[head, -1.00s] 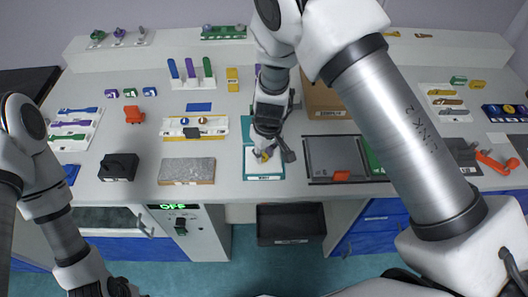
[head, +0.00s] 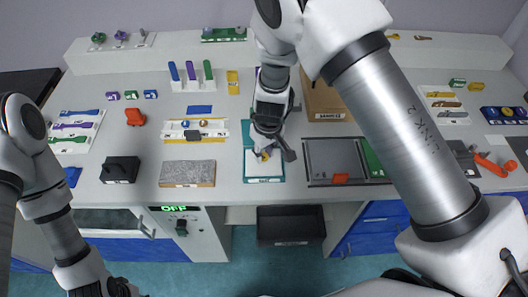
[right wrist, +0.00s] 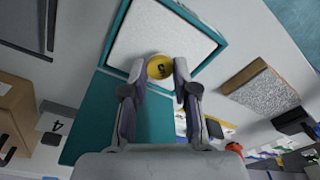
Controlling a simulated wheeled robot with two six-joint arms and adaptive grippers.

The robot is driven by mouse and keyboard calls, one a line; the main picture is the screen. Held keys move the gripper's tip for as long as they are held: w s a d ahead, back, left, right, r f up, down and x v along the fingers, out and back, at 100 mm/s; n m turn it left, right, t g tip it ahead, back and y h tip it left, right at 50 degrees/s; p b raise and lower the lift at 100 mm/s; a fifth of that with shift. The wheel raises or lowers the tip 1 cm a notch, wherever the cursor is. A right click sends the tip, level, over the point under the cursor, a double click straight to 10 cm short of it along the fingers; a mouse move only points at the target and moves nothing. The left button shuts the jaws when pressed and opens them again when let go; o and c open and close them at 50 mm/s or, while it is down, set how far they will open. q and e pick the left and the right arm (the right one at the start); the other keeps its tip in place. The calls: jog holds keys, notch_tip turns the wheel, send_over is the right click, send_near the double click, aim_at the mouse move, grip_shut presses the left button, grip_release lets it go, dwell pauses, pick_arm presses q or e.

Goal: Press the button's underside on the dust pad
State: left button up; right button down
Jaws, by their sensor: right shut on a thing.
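The yellow button (right wrist: 160,67), a round disc with a dark numeral on top, is held between the fingertips of my right gripper (right wrist: 160,80). In the head view the right gripper (head: 266,155) points down over the white dust pad (head: 264,168), with a bit of yellow at its tips. The dust pad is a pale square in a teal frame and also shows in the right wrist view (right wrist: 150,30). The button is over the pad's near part; its underside is hidden and I cannot tell whether it touches. My left gripper is only partly visible at the bottom left (head: 118,287).
A grey textured slab (head: 188,173) and a black block (head: 120,169) lie left of the pad. A dark grey tray (head: 333,160) lies close on the right, with a cardboard box (head: 322,103) behind it. A black bin (head: 290,224) is below the counter's front edge.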

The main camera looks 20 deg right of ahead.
jog(key=shift+r+p, duration=1.6)
jog(key=shift+r, duration=1.15)
